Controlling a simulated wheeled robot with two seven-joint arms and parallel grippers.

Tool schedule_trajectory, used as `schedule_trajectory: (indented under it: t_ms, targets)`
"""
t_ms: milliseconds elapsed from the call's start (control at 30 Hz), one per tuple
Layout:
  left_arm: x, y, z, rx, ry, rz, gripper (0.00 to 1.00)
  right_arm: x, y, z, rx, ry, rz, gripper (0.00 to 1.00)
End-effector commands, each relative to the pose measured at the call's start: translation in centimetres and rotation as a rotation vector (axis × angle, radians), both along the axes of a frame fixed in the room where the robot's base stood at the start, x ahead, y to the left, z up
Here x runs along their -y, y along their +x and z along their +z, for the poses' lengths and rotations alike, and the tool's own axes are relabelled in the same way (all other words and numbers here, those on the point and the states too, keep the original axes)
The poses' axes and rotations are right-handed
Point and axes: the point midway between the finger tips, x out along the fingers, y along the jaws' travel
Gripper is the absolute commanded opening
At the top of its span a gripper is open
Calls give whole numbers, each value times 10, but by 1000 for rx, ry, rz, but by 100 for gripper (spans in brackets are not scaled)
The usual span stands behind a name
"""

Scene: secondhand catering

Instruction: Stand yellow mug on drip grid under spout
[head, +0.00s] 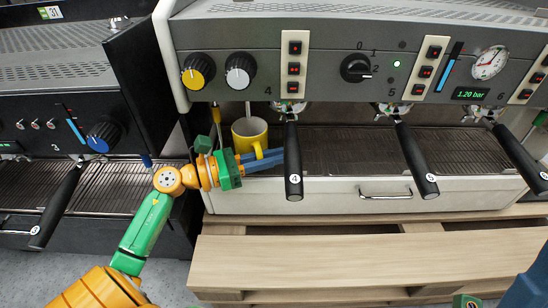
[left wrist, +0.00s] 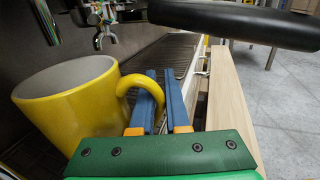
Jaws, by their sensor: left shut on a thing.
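The yellow mug (head: 249,138) is upright at the left end of the machine's drip grid (head: 350,150). I cannot tell whether its base touches the grid. My left gripper (head: 283,158) is shut on the mug's handle, with its blue fingers pointing right, below and in front of the mug. The left wrist view shows the mug (left wrist: 65,100) left of the fingers (left wrist: 163,98), its handle reaching them. A thin metal spout (head: 248,108) hangs above or behind the mug in the head view. A chrome double outlet (left wrist: 104,25) shows beyond the mug in the wrist view. My right gripper is out of view.
The black portafilter handle marked 4 (head: 293,170) sticks out close to my left fingers. Handle 5 (head: 416,160) is further right. A dark second machine (head: 70,130) stands left. A wooden pallet (head: 300,265) lies below. The grid's middle is clear.

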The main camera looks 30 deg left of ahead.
Motion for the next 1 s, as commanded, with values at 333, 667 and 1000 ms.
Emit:
schedule_trajectory:
  t_ms: [333, 667, 1000]
  targets:
    - [0, 0, 0, 0, 0, 0, 48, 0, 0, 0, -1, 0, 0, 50]
    - [-13, -16, 0, -6, 0, 3, 48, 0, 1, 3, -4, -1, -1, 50]
    - [-44, -56, 1, 0, 0, 0, 48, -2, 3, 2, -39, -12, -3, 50]
